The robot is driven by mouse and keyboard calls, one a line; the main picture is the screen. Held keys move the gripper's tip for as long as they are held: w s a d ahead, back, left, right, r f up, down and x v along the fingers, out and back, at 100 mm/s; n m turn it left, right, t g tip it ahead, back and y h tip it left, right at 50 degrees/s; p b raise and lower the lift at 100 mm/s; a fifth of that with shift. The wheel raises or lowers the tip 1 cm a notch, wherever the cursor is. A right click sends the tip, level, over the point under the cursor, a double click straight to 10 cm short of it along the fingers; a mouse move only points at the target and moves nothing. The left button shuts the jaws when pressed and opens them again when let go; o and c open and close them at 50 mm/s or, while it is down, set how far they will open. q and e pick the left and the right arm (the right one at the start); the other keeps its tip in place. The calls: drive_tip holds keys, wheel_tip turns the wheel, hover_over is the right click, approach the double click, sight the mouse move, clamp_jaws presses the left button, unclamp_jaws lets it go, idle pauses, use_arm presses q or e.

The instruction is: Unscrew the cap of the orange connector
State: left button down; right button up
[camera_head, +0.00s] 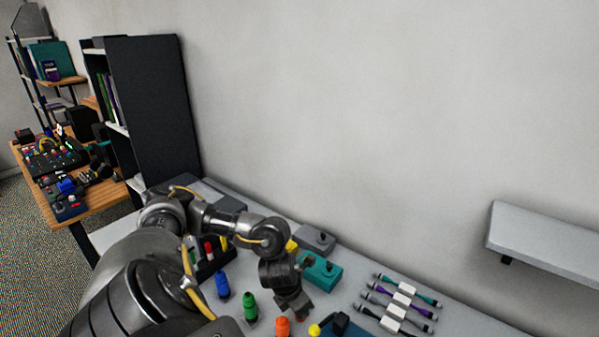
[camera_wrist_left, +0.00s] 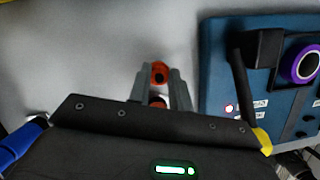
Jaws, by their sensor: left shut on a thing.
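The orange connector (camera_head: 283,326) stands at the bottom of the head view, just left of my left gripper (camera_head: 299,312). In the left wrist view, my left gripper (camera_wrist_left: 162,88) is shut on an orange cap (camera_wrist_left: 160,72), a small ring with a dark round centre at the fingertips. A second bit of orange shows farther down between the fingers. The fingers hide part of the orange pieces, so I cannot tell whether the cap is still joined to the connector. My right gripper is in neither view.
Blue (camera_head: 222,285) and green (camera_head: 250,306) connectors stand to the left, a yellow one (camera_head: 315,330) to the right. A teal box (camera_head: 322,272) lies behind the gripper. Cables in white clips (camera_head: 399,306) lie to the right. A blue device (camera_wrist_left: 225,80) is close in the wrist view.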

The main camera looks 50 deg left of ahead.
use_arm(q)
drive_tip(key=shift+a+f, duration=0.1)
drive_tip(key=shift+f, duration=0.85)
drive_tip(key=c, duration=1.7)
unclamp_jaws()
drive_tip(key=shift+c, duration=0.2)
drive_tip(key=o, duration=0.5)
drive_tip(key=shift+c, duration=0.2)
